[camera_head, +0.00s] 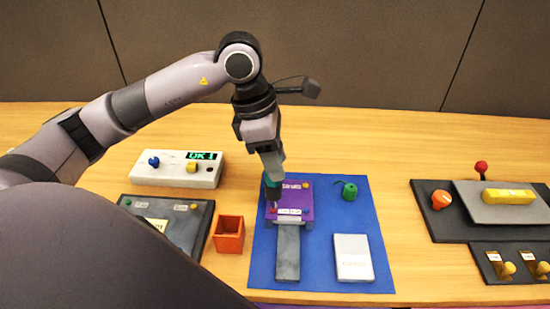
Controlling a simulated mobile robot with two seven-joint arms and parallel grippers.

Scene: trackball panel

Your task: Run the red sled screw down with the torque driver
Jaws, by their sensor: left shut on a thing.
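My left gripper (271,168) reaches down from above, shut on the torque driver (272,189), a dark teal tool held roughly upright. The driver's thin tip points down at the left side of the purple sled (291,199). A small red screw (273,211) shows at the sled's front left, right by the driver's tip; I cannot tell whether they touch. The sled sits at the back end of a grey rail (288,252) on a blue mat (327,225). The driver hides part of the sled's left edge. My right gripper is not in view.
A green object (349,191) and a white block (353,257) lie on the mat's right. An open orange bin (229,235) stands left of the mat. A white box (177,174) reads "OK 1". Dark panels (425,215) with controls flank the area.

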